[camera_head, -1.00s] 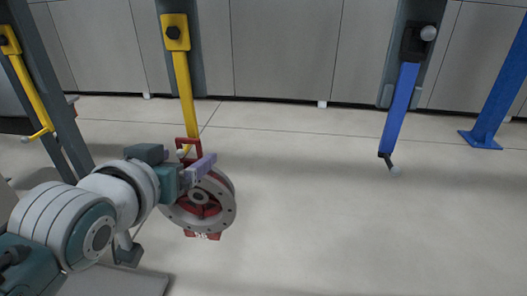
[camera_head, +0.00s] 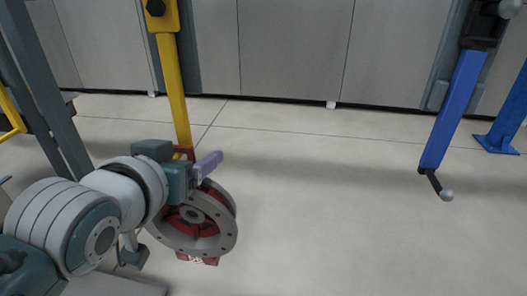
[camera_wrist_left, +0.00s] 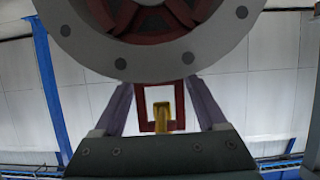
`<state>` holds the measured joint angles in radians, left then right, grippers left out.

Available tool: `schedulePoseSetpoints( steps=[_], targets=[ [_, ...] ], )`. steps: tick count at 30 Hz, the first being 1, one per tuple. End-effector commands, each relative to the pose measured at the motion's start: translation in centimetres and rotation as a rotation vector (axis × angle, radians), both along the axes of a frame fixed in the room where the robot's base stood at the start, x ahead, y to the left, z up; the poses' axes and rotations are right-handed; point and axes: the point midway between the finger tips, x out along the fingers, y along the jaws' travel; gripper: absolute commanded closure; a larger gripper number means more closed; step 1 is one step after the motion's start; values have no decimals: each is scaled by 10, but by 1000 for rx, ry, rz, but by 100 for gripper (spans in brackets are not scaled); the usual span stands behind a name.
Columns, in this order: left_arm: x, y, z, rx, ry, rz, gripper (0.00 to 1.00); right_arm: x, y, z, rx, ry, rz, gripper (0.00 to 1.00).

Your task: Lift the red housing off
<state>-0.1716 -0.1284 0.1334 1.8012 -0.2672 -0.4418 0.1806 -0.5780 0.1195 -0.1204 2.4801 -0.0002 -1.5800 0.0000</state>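The red housing (camera_head: 180,222) has a round grey flange with bolt holes and a red centre. It hangs low on a yellow hanger (camera_head: 174,92) by a red loop handle (camera_head: 184,151). My left gripper (camera_head: 208,164), with purple fingers, is at the handle, just above the flange, and partly hides both. In the left wrist view, the grey flange (camera_wrist_left: 150,60) fills the top. The fingers stand on either side of the red loop (camera_wrist_left: 142,108), with gaps visible, and the yellow hook shows inside it. The fingertips are hidden behind the flange. My right gripper is not in view.
A blue hanger (camera_head: 455,105) with an empty hook hangs at the right, near a blue post (camera_head: 505,120). Part of another yellow hanger (camera_head: 10,115) is at the left edge beside a dark grey post (camera_head: 45,90). The floor centre and right are clear.

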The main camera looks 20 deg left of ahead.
Motion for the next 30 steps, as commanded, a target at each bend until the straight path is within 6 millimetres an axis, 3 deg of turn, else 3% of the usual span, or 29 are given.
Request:
schedulePoseSetpoints(
  steps=[2,19,30],
  targets=[
    [0,0,0,0,0,0,36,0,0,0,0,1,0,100],
    [0,0,0,0,-1,0,100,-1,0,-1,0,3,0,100],
    [0,0,0,0,0,0,100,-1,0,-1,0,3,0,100]
  ],
)
